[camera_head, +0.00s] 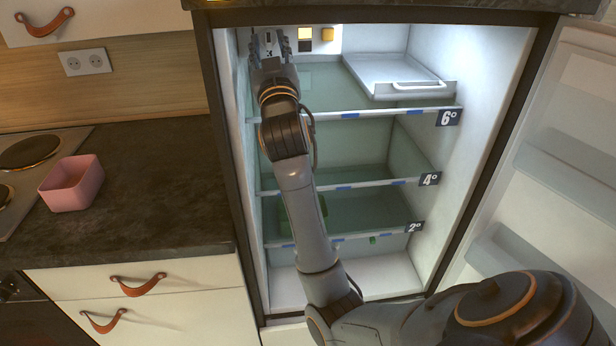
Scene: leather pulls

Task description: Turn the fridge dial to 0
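The fridge (228,170) stands open, with its door (570,170) swung out to the right. A white control panel (325,40) is at the top back of the inside. The dial shows in part on the panel's left side, as a small dark-marked piece (268,35) with what looks like a "3" below it. My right gripper (270,42) reaches up in front of it, its two fingers apart on either side of that piece. Contact with the dial cannot be told. My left gripper is not in view.
Glass shelves carry labels 6° (449,117), 4° (430,180) and 2° (414,227). A white tray (390,75) lies on the top shelf. A green item (288,215) is lower down.

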